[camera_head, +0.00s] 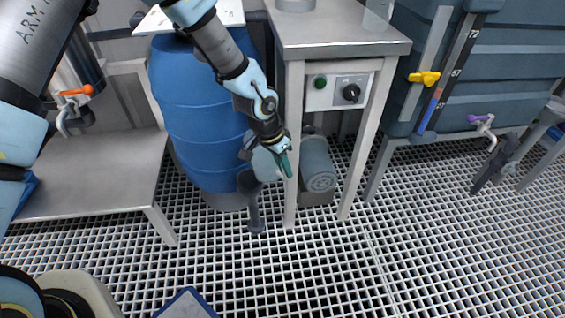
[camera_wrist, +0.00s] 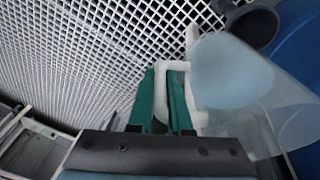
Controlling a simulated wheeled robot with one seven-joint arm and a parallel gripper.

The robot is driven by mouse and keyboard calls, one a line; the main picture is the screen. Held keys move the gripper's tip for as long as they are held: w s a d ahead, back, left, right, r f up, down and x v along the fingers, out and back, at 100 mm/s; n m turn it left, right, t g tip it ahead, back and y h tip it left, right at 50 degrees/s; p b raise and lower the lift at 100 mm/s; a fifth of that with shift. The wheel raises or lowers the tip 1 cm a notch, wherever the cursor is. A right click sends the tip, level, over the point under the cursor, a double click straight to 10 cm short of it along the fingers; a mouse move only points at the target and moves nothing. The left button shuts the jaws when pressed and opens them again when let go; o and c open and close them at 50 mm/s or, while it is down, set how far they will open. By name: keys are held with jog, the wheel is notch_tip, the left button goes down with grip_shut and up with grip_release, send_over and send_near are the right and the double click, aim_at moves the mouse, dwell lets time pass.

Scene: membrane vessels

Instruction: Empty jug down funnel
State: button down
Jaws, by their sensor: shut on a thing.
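My gripper (camera_head: 286,165) has green fingers, which show in the wrist view (camera_wrist: 160,103) closed on the pale handle of a translucent jug (camera_wrist: 245,85). The jug also shows in the head view (camera_head: 265,165), held in the air beside the blue drum, and seems tilted. I cannot tell whether liquid is in it. A dark grey funnel (camera_head: 248,183) with a stem running down toward the floor is just below and left of the jug. Its round mouth shows in the wrist view (camera_wrist: 254,27), beyond the jug. Whether the jug touches the funnel is unclear.
A blue drum (camera_head: 195,115) stands behind the funnel. A metal bench (camera_head: 335,38) with a control panel is to the right, with a clear vessel (camera_head: 378,14) on top. A low steel table (camera_head: 95,175) is at left. The grating floor (camera_head: 320,260) in front is mostly open.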

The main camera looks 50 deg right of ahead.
jog(key=shift+s+d+r+g+h+p, duration=0.1)
jog(key=shift+s+r+g+h+p, duration=0.1)
jog(key=shift+g+h+p, duration=0.3)
jog(key=shift+d+r+g, duration=0.1)
jog(key=shift+r+g, duration=0.05)
jog(key=shift+g, duration=0.25)
jog(key=shift+r+g+h+p, duration=0.45)
jog(key=shift+r+g, duration=0.25)
jog(key=shift+g, duration=0.4)
jog(key=g+b, duration=0.1)
jog(key=g+h+b, duration=0.1)
jog(key=shift+w+r+n+g+b, duration=0.2)
jog(key=shift+r+n+g+b, duration=0.1)
jog(key=shift+r, duration=0.4)
jog(key=shift+w+a+f+g+h+b, duration=0.15)
jog(key=shift+a+g+h+b, duration=0.1)
jog(key=shift+g+b, duration=0.15)
jog(key=shift+w+r+g+b, duration=0.2)
jog(key=shift+r+g+b, duration=0.1)
jog(key=shift+g+b, duration=0.15)
jog(key=shift+f+b, duration=0.15)
jog(key=shift+b, duration=0.15)
